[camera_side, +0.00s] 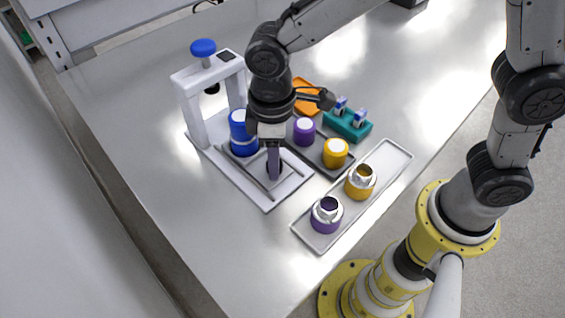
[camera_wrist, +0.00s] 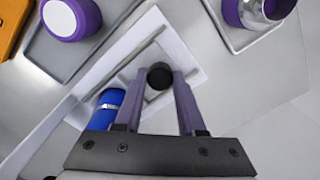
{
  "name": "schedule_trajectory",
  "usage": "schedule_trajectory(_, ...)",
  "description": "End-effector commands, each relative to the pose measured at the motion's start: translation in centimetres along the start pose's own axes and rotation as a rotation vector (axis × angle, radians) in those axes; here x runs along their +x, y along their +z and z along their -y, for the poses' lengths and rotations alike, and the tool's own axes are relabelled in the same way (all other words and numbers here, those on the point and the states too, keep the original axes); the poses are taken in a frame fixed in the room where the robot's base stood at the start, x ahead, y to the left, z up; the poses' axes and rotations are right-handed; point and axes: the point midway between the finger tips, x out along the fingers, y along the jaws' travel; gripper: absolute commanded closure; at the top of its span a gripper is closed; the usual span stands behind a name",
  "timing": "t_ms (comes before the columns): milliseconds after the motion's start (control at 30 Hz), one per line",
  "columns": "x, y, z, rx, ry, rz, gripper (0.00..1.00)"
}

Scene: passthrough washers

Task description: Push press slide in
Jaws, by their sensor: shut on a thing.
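The white press (camera_side: 190,82) stands at the left in the side view, with a blue knob (camera_side: 203,48) on top. Its white base (camera_side: 283,192) extends toward the front right, and the slide lies on it between rails. A blue cylinder with a silver band (camera_side: 238,135) stands upright at the arch end of the slide; its exact seating is hidden. My gripper (camera_side: 274,170) points down at the front end of the slide. In the wrist view, its fingers (camera_wrist: 160,74) are closed around a round black knob (camera_wrist: 160,77), the slide's handle.
A grey tray (camera_side: 318,160) behind holds a purple part (camera_side: 303,131) and a yellow part (camera_side: 335,152). A light tray (camera_side: 392,165) holds silver-topped yellow (camera_side: 360,182) and purple (camera_side: 326,214) parts. A teal holder (camera_side: 347,125) and orange piece (camera_side: 304,92) stand beyond. The left table is clear.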

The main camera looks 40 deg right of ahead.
Motion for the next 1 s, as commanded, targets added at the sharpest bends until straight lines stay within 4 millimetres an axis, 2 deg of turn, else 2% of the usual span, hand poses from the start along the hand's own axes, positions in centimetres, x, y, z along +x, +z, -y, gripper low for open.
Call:
schedule_trajectory(200,-0.1,-3.7,-3.6,0.005,0.001,-0.007,1.0)
schedule_trajectory(400,-0.2,-5.9,-5.9,0.002,0.002,-0.008,1.0)
schedule_trajectory(833,-0.2,-6.7,-6.7,0.0,0.006,-0.014,1.0)
schedule_trajectory(867,-0.2,-6.8,-6.7,0.0,0.006,-0.015,0.59)
schedule_trajectory(1000,-0.2,-6.7,-6.7,0.001,0.005,-0.012,0.34)
